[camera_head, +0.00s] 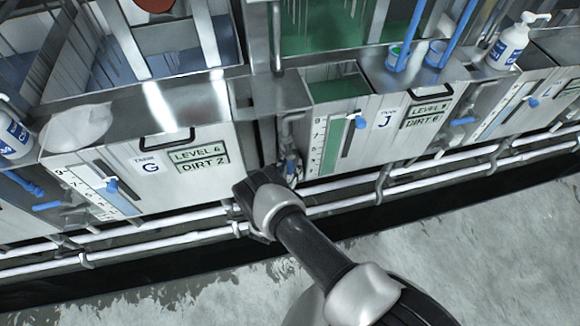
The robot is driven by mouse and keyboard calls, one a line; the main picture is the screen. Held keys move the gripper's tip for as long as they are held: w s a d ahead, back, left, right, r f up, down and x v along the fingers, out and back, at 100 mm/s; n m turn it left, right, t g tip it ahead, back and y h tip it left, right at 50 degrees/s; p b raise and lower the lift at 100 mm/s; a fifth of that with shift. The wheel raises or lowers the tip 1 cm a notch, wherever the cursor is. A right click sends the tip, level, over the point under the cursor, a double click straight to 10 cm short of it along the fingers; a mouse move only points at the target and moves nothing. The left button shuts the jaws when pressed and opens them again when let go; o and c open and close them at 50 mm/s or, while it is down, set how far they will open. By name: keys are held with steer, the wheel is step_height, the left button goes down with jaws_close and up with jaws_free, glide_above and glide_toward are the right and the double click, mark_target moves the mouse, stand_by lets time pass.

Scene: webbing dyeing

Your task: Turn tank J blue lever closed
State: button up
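Tank J (372,150) is a grey metal tank right of centre, marked "LEVEL 9, DIRT 6". At its left side, beside a grey pipe, is a small blue valve part (290,165), seen nearly end-on. A horizontal blue lever (463,121) sits off its right side, before the neighbouring tank. No label shows which belongs to tank J. My gripper (255,190) is in front of the gap between tanks G and J, left of and below the small blue part. Its fingertips are too dark and turned away to judge; contact cannot be told.
Tank G (135,180) stands left, with a blue lever (46,206) at its left. White pipes (340,185) run low along the tank fronts. Pump bottles (508,45) and blue-handled tools in cups stand on top. The grey floor in front is clear.

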jaws_close()
stand_by(0.6)
